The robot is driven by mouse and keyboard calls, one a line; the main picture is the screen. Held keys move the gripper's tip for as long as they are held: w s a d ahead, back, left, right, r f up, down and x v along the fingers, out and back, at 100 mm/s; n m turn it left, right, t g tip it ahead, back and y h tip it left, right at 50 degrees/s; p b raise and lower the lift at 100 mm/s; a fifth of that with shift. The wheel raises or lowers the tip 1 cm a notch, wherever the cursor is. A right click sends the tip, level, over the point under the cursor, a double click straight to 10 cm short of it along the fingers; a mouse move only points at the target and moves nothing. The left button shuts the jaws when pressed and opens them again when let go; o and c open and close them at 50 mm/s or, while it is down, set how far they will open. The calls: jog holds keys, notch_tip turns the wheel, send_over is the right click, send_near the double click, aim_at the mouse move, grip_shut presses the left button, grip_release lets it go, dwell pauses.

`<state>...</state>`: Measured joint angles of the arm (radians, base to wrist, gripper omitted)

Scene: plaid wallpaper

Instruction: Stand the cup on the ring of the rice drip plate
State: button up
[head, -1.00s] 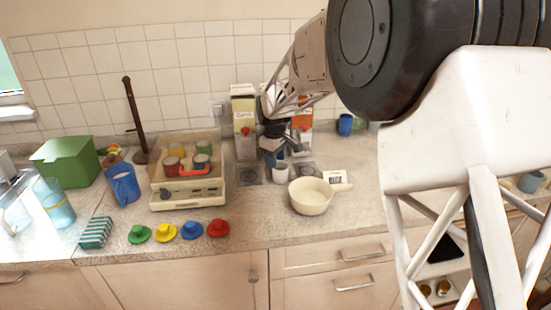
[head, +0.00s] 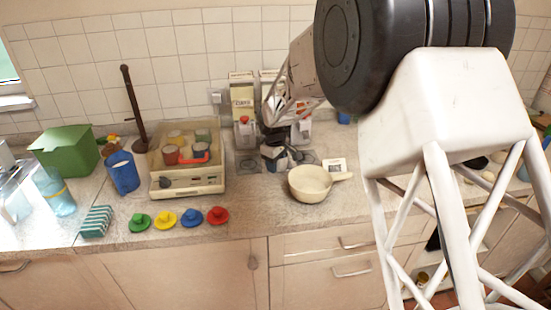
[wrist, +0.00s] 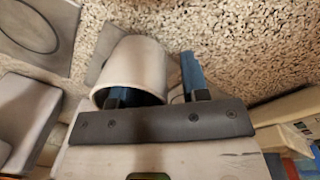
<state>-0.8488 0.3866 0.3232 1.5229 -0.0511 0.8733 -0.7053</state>
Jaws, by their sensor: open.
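The pale cup (wrist: 128,62) shows in the wrist view with its mouth towards the camera. My gripper (wrist: 155,78) is open at it: one blue finger overlaps the cup's mouth, seemingly inside the rim, and the other is outside to the right. In the head view my gripper (head: 278,153) is low between the two dispensers and mostly hides the cup. A drip plate with a ring (head: 248,164) lies under the left dispenser (head: 242,103). A ringed plate (wrist: 38,28) also shows in the wrist view. I cannot read which dispenser is rice.
A cream pan (head: 308,184) stands in front of my gripper, to the right. A cream box with coloured cups (head: 188,187) is at the left. The right dispenser (head: 302,132) is partly behind my arm. Small coloured hats (head: 165,218) line the counter front.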

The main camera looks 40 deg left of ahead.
jog(key=shift+f, duration=0.15)
grip_shut()
jog(key=shift+w+a, duration=0.1)
jog(key=shift+w, duration=0.05)
